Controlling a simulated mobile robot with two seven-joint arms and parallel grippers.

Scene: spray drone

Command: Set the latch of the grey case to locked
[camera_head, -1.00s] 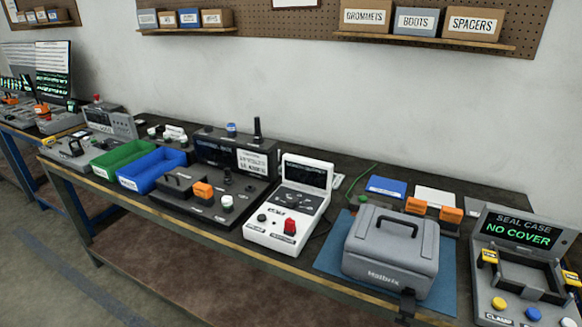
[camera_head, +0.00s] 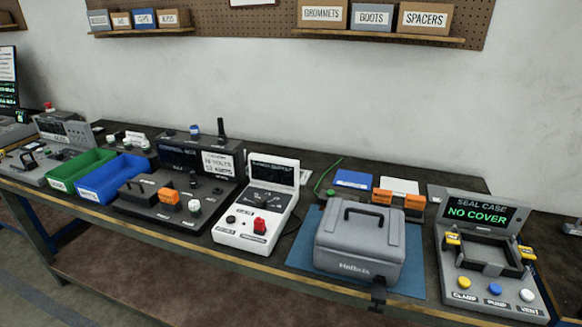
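The grey case (camera_head: 357,243) sits closed on a blue mat (camera_head: 412,283) on the bench, right of the middle in the head view. Its dark carry handle (camera_head: 364,211) stands up on the lid. A dark latch-like part (camera_head: 378,293) shows low at the front right of the case, by the bench edge. It is too small to tell whether it is locked. Neither of my grippers is in view.
Right of the case stands a seal case station (camera_head: 477,214) reading "NO COVER". Left of it is a white tester (camera_head: 254,231) with a red switch. Orange blocks (camera_head: 382,196) stand behind. Green (camera_head: 75,168) and blue (camera_head: 112,178) bins are further left.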

